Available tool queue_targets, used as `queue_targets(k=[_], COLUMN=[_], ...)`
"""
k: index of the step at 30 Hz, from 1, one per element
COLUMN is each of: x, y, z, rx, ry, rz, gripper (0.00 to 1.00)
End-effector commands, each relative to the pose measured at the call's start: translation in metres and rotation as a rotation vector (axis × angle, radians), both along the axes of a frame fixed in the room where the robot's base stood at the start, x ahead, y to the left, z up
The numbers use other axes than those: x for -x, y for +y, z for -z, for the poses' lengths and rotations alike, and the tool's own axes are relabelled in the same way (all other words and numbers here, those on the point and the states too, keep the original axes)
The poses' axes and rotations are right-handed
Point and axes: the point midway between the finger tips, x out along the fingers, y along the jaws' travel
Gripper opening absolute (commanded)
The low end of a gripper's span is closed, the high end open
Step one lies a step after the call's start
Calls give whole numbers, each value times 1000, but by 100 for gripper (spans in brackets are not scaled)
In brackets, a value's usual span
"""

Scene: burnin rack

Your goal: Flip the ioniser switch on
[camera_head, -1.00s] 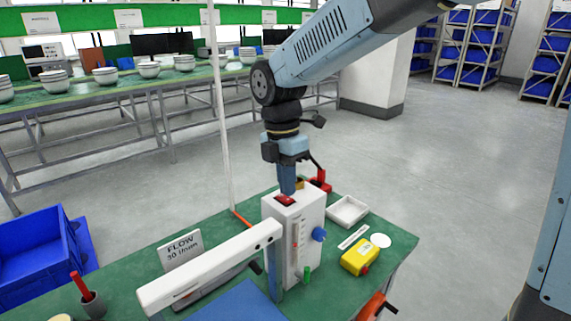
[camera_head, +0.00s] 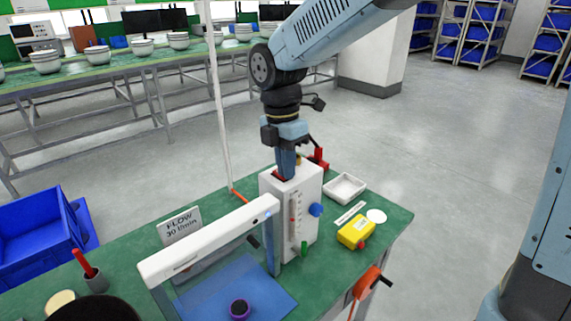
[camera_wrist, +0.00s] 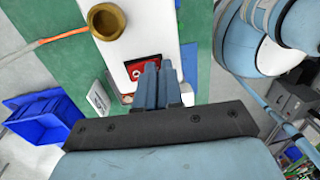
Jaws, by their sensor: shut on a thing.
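A red rocker switch (camera_wrist: 143,69) sits in the top face of a tall white unit (camera_head: 277,198). The unit has a scale window, a blue knob and a green fitting. My gripper (camera_head: 287,177) points straight down at the switch, its blue fingers close together. In the wrist view the fingertips (camera_wrist: 158,68) are at the right part of the switch and cover some of it. A white mark shows on its uncovered left part. In the head view the fingers hide most of the switch (camera_head: 279,177), so its tilt cannot be told.
A brass-coloured round fitting (camera_wrist: 106,20) stands on the unit's top beside the switch. A white bar (camera_head: 210,240) on posts stands in front. A yellow box (camera_head: 356,232), a white tray (camera_head: 345,187) and a FLOW sign (camera_head: 180,226) are on the green bench. A thin white pole (camera_head: 220,110) rises behind.

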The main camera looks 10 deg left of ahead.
Motion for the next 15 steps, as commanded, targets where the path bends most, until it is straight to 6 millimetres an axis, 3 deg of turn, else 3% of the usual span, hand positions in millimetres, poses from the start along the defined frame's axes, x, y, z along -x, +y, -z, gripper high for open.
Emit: queue_targets(k=[1,15], x=[6,1], y=[-6,0], z=[13,11], rx=[24,24], ry=[29,30], rz=[-1,-1], gripper=[0,0])
